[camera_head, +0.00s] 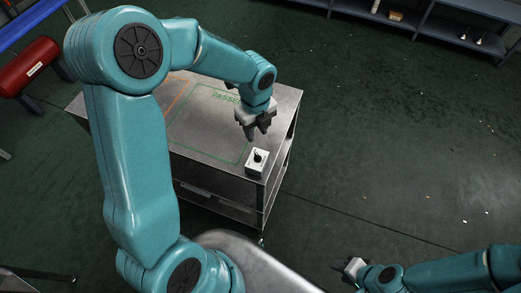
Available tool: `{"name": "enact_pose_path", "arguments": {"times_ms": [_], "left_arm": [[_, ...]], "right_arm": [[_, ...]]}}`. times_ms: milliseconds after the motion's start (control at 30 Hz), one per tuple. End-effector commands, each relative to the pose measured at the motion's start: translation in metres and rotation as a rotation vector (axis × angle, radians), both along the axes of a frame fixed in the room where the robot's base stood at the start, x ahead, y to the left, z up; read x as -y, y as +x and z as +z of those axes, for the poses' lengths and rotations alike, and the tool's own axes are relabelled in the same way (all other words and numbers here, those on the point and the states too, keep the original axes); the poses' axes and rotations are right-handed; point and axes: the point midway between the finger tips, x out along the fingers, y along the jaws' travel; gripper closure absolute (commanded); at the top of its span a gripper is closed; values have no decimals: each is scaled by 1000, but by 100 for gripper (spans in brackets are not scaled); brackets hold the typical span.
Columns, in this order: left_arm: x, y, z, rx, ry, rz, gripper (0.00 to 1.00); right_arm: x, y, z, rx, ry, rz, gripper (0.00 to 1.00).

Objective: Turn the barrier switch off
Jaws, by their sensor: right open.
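The barrier switch (257,161) is a small white box with a black knob on top. It sits at the front right corner of a grey metal cart top. The way the knob points is too small to tell. My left gripper (256,134) hangs just above and behind the switch, pointing down, with a small gap to the knob. Its fingers are dark and small here, so their opening is unclear. My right gripper (345,271) is low at the bottom right, over the floor, away from the cart, open and empty.
The cart (190,150) has a green outlined area marked "PASSED" and an orange line on its top. A red cylinder (28,66) lies at the left. A dark shelf (440,30) with small items stands at the top right. The green floor at right is mostly clear.

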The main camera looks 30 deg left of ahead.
Motion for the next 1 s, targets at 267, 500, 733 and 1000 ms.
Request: {"name": "enact_pose_path", "arguments": {"times_ms": [267,500,733,1000], "left_arm": [[1,-2,-70,-6,-3,-1,65],[3,1,-112,-4,-2,-1,65],[4,4,-125,1,-1,0,65],[4,4,-125,1,-1,-1,81]], "right_arm": [[0,0,2,0,0,-1,57],[0,0,0,0,0,-1,57],[0,0,0,0,0,-1,57],[0,0,0,0,0,-1,57]]}}
